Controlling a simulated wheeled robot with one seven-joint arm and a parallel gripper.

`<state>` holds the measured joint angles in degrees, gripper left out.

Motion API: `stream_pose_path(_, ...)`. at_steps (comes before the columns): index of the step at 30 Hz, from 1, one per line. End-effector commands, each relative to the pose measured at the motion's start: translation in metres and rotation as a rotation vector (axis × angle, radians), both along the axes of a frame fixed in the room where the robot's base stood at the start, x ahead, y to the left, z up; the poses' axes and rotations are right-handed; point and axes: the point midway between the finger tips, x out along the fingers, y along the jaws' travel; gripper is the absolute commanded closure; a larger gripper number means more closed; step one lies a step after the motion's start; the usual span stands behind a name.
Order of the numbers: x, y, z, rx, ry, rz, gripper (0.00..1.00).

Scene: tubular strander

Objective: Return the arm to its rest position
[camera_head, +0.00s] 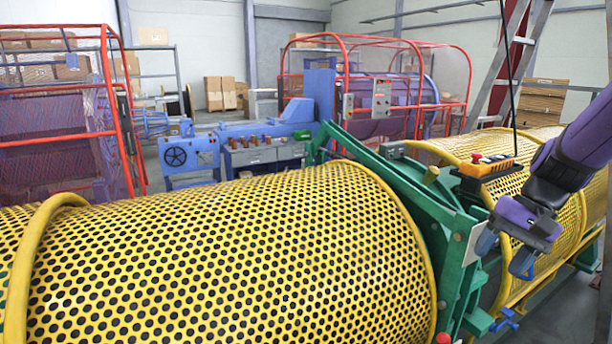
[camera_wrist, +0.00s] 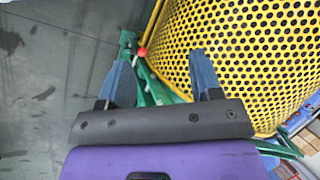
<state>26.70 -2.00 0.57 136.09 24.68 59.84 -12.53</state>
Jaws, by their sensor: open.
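My arm, purple and black, reaches in from the right edge of the head view. My gripper (camera_head: 503,253) hangs in front of the green frame (camera_head: 460,248), its two blue-grey fingers apart with nothing between them. In the wrist view my gripper (camera_wrist: 160,75) is also open and empty. Beyond its fingers lie the green frame (camera_wrist: 155,88), the yellow perforated guard (camera_wrist: 245,60) and the grey floor. From these views I cannot tell whether a finger touches the frame.
The large yellow perforated guard (camera_head: 230,255) fills the front left. An orange control pendant (camera_head: 486,167) with a red button hangs on a cable beside my arm. A ladder (camera_head: 510,65) stands behind. Open grey floor (camera_wrist: 50,90) shows left in the wrist view.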

Motion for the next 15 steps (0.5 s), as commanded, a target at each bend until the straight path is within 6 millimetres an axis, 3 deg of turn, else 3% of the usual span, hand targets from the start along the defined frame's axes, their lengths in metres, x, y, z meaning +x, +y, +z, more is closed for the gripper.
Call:
stream_pose_path(3, -0.012, 0.019, 0.023, -0.085, -0.063, 0.072, 0.41)
stream_pose_path(15, -0.063, 0.064, 0.082, -0.339, -0.299, 0.269, 0.41)
